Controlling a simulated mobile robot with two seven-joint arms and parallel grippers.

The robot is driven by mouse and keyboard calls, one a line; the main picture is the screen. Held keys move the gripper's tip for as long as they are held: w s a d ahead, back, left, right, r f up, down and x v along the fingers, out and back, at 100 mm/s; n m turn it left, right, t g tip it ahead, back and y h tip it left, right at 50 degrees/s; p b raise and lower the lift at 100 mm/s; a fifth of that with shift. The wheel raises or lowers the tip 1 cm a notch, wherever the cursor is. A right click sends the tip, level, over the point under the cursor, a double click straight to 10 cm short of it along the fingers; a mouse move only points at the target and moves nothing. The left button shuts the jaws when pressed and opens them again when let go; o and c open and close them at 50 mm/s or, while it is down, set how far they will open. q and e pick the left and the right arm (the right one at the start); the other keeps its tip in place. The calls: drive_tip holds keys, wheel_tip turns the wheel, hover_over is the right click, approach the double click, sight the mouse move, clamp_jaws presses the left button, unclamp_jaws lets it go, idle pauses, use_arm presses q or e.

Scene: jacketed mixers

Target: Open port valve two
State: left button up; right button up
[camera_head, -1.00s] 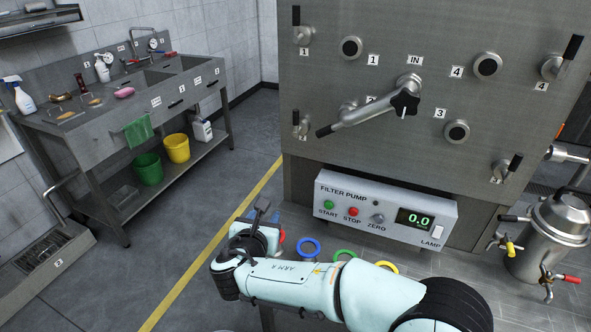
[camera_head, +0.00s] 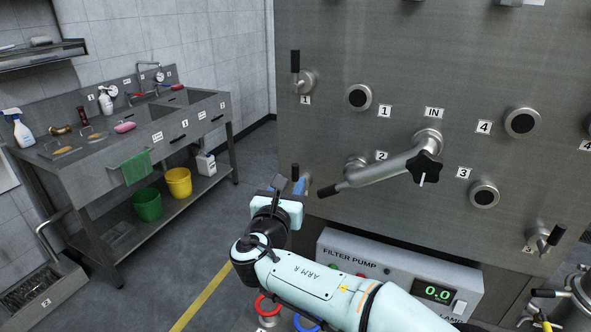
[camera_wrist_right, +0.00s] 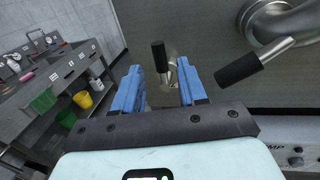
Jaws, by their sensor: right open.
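A valve with an upright black lever (camera_head: 295,172) sits at the lower left of the steel panel, partly hidden by my right gripper (camera_head: 289,186). Its number tag is hidden. In the right wrist view my open gripper (camera_wrist_right: 159,88) has its blue fingers apart. The black lever (camera_wrist_right: 158,55) and its metal stem appear between the fingers, just beyond them. I cannot tell whether they touch. The swing pipe (camera_head: 385,172) runs from the IN fitting toward the port by label 2 (camera_head: 381,155). My left gripper is not in view.
The swing pipe's black-tipped handle (camera_wrist_right: 240,68) stands close to the right of the fingers. Below are the filter pump box (camera_head: 400,275) and red (camera_head: 267,306) and blue (camera_head: 306,322) rings. A sink bench (camera_head: 130,150) stands left; the floor between is clear.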

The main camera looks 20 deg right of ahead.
sight(294, 174)
drive_tip(key=p+x, duration=0.1)
drive_tip(key=x, duration=0.5)
drive_tip(key=shift+w+d, duration=0.15)
drive_tip(key=shift+w, duration=0.05)
drive_tip(key=shift+c, duration=0.3)
clamp_jaws()
